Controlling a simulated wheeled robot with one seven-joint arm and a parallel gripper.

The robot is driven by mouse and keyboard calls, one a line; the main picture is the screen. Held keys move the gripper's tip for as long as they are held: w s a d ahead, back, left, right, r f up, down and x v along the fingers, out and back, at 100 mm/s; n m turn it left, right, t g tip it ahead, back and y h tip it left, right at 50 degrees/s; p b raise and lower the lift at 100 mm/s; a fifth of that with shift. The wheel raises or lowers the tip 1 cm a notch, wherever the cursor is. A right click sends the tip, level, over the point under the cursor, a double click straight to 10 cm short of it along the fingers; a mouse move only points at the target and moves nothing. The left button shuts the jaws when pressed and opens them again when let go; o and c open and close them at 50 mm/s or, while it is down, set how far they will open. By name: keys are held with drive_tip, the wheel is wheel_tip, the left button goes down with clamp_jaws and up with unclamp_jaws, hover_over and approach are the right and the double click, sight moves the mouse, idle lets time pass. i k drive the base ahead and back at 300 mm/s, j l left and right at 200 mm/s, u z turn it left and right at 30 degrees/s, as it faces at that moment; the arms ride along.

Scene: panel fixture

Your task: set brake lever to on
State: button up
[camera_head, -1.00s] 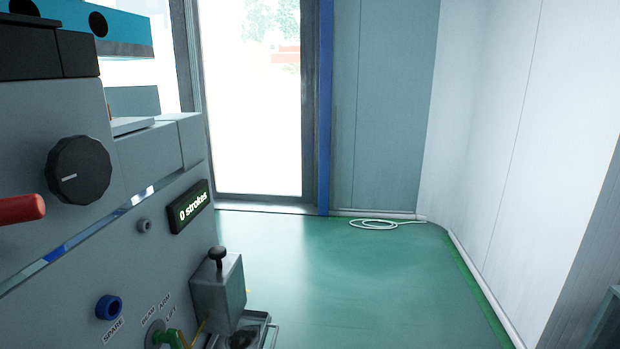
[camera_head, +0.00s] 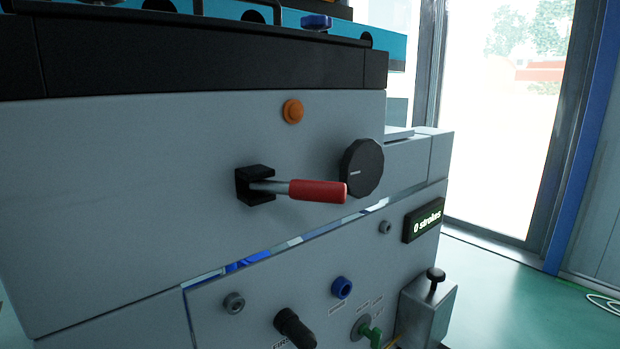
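A lever with a red grip (camera_head: 317,191) sticks out from the grey panel fixture (camera_head: 130,180), near the middle of the view. Its metal shaft comes out of a black square mount (camera_head: 254,186), and the grip points to the right, nearly level. I see no on or off marking beside it, and no label says it is the brake lever. My gripper is not in view.
A black knob (camera_head: 361,168) sits just right of the red grip, and an orange button (camera_head: 293,111) above it. Open green floor (camera_head: 520,290) lies right.

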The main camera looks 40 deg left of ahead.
sight(320, 191)
drive_tip(key=l+u, duration=0.75)
drive_tip(key=k+l+u, duration=0.15)
drive_tip(key=l+u, duration=0.2)
